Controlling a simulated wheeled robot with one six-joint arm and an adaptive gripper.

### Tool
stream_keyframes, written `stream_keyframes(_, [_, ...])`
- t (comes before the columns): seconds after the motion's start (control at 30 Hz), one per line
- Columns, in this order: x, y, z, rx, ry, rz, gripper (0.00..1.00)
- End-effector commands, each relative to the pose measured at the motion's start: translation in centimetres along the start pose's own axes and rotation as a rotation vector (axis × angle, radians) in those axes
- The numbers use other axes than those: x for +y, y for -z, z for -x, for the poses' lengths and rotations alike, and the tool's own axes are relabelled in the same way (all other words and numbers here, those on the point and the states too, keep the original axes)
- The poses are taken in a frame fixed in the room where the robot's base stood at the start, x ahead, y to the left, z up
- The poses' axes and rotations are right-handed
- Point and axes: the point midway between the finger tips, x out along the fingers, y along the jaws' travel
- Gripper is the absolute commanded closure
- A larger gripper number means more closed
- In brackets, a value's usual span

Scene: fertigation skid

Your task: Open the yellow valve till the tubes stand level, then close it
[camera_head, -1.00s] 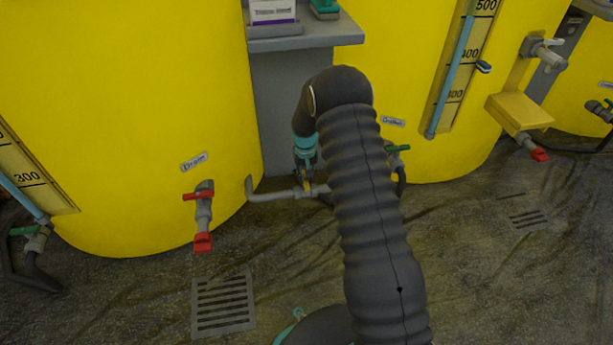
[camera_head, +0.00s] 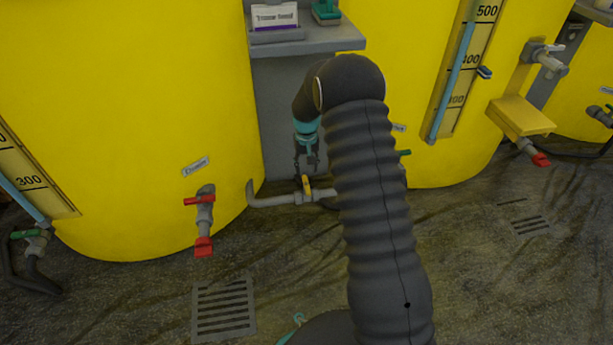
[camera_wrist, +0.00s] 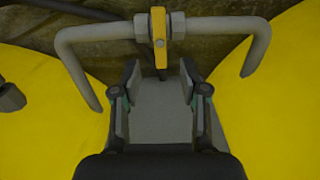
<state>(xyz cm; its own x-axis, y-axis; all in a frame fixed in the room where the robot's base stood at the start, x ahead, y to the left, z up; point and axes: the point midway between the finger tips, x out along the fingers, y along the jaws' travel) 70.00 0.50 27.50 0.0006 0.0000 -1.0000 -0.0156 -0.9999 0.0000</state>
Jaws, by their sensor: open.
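The yellow valve handle (camera_head: 306,183) sits on a grey pipe (camera_head: 275,199) low between two yellow tanks. In the wrist view the handle (camera_wrist: 159,38) stands crosswise to the pipe. My gripper (camera_head: 306,168) is open just behind and above the handle; in the wrist view its fingers (camera_wrist: 160,80) are apart, with the handle beyond their tips and nothing between them. The left sight tube (camera_head: 22,199) shows blue beside a 300 mark, its top cut off by the picture.
Red-handled taps stand at the left tank (camera_head: 204,201) and beneath a yellow box (camera_head: 521,115) at right. A grey shelf (camera_head: 310,49) holds a labelled box above my gripper. Floor drains (camera_head: 224,308) lie in front. My arm hides part of the right tank.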

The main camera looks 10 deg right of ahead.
Motion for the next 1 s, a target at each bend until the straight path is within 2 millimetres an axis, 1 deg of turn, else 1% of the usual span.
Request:
stream_keyframes(0.03, [0.0, 0.0, 1.0, 0.002, 0.0, 0.0, 0.56])
stream_keyframes(0.1, [0.0, 0.0, 2.2, 0.003, 0.0, 0.0, 0.56])
stream_keyframes(0.2, [0.0, 0.0, 3.4, 0.001, 0.0, 0.0, 0.56])
stream_keyframes(0.33, [0.0, 0.0, 4.4, 0.0, 0.0, 0.0, 0.56])
stream_keyframes(0.5, [0.0, 0.0, 4.7, -0.001, 0.0, 0.0, 0.56])
stream_keyframes(0.9, [0.0, -0.1, 4.6, -0.002, 0.0, 0.003, 0.56])
stream_keyframes(1.0, [0.0, -1.0, 3.9, -0.025, -0.001, 0.004, 0.56])
